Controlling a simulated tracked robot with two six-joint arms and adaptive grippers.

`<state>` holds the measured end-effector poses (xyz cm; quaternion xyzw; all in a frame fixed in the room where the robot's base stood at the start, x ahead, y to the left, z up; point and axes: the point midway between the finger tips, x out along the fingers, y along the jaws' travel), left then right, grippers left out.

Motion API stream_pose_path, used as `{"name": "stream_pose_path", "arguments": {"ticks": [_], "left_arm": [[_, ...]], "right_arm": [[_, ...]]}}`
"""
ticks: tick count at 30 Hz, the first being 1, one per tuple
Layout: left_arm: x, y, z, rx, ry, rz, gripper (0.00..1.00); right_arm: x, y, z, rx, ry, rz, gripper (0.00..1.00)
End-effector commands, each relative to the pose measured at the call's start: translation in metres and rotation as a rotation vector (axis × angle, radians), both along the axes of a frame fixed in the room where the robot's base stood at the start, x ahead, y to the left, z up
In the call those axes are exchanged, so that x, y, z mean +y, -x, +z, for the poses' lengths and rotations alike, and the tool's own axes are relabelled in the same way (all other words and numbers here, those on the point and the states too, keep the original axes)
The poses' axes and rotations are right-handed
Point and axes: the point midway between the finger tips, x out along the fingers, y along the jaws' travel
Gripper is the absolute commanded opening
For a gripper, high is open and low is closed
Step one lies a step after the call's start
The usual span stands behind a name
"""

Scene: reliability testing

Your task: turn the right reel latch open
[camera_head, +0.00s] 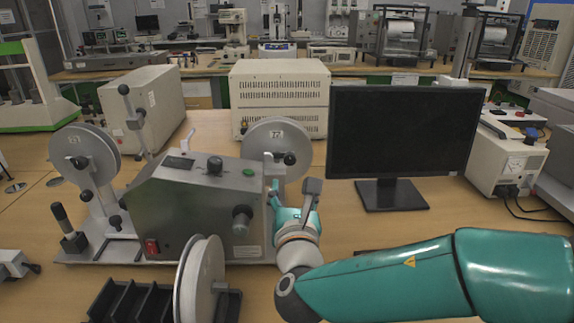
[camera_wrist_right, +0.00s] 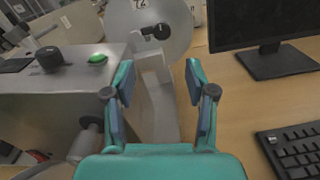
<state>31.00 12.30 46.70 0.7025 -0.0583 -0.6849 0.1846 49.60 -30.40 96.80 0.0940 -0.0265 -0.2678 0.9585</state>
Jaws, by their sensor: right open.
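The right reel (camera_head: 268,139) is a grey disc mounted at the right end of the grey winding machine (camera_head: 190,211). Its latch (camera_head: 289,158) is a small black knob at the reel's hub. The wrist view shows the reel (camera_wrist_right: 185,45) and the latch (camera_wrist_right: 160,31) beyond my fingers, near the top. My right gripper (camera_head: 293,190) is in front of and below the latch, apart from it. In the wrist view my right gripper (camera_wrist_right: 160,82) has its fingers spread, with nothing between them. The reel's support post shows through the gap. My left gripper is not in view.
A black monitor (camera_head: 403,130) stands to the right of the reel. The left reel (camera_head: 84,155) is at the machine's far end. A loose reel (camera_head: 203,280) and a black rack (camera_head: 130,302) are in front. A keyboard (camera_wrist_right: 295,150) lies at right in the wrist view.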

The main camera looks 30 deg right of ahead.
Motion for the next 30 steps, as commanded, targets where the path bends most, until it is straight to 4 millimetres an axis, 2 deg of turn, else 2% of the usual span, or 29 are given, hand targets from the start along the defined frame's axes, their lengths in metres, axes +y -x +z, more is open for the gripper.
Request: {"name": "stream_pose_path", "arguments": {"ticks": [1, 9, 15, 21, 30], "left_arm": [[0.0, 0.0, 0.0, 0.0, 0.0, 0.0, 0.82], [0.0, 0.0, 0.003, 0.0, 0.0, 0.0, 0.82], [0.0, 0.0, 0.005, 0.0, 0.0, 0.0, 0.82], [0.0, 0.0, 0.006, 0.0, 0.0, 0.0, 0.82], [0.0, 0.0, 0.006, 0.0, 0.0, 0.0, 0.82]], "right_arm": [[-0.009, -0.009, -0.001, 0.003, 0.0, -0.008, 0.56], [-0.04, -0.059, -0.001, 0.001, -0.001, -0.009, 0.56], [-0.057, -0.086, 0.0, 0.001, -0.001, -0.007, 0.56], [-0.064, -0.098, 0.0, 0.0, -0.001, -0.006, 0.56], [-0.065, -0.099, 0.0, 0.0, -0.001, -0.006, 0.56]]}}
